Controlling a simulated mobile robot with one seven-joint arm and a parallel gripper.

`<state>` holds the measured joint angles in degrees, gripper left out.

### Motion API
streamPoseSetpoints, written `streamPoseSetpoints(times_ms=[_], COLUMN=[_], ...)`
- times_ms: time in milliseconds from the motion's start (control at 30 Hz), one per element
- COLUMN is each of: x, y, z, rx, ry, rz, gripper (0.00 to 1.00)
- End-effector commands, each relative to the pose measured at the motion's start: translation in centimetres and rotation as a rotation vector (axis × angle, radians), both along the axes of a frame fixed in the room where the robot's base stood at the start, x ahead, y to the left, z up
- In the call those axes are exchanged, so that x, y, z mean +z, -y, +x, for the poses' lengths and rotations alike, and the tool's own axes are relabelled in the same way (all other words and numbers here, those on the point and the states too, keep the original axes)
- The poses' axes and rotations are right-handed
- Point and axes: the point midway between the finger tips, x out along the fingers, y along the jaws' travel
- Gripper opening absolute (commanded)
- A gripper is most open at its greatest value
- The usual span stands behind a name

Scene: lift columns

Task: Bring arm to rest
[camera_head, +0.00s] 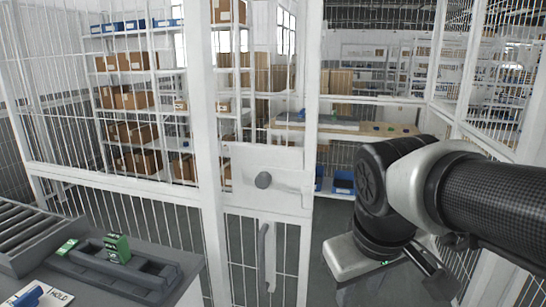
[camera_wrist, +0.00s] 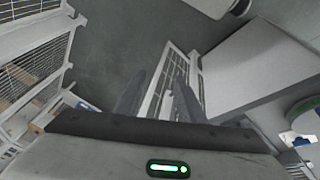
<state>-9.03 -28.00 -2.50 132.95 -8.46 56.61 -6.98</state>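My arm reaches in from the right of the head view and bends down at its dark wrist joint, in front of the white mesh fence. My gripper (camera_wrist: 158,98) shows in the wrist view as two dark blurred fingers standing apart. I see nothing between them, only grey floor and a white mesh panel beyond. A green light glows on the gripper body. In the head view the fingertips are not clear.
A white mesh fence with a gate (camera_head: 266,180) stands ahead, close to my arm. Shelves (camera_head: 150,105) with cartons stand behind.

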Motion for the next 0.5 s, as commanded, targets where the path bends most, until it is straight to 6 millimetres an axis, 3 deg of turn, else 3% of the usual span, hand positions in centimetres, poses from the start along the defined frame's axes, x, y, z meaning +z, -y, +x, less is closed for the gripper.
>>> streamPoseSetpoints(times_ms=[300,500], x=[-0.3,5.0], y=[0.4,0.3], z=[-4.3,-4.2], rx=[-0.265,-0.261], ry=[0.173,0.166], rz=[0.185,0.186], gripper=[0.36,0.36])
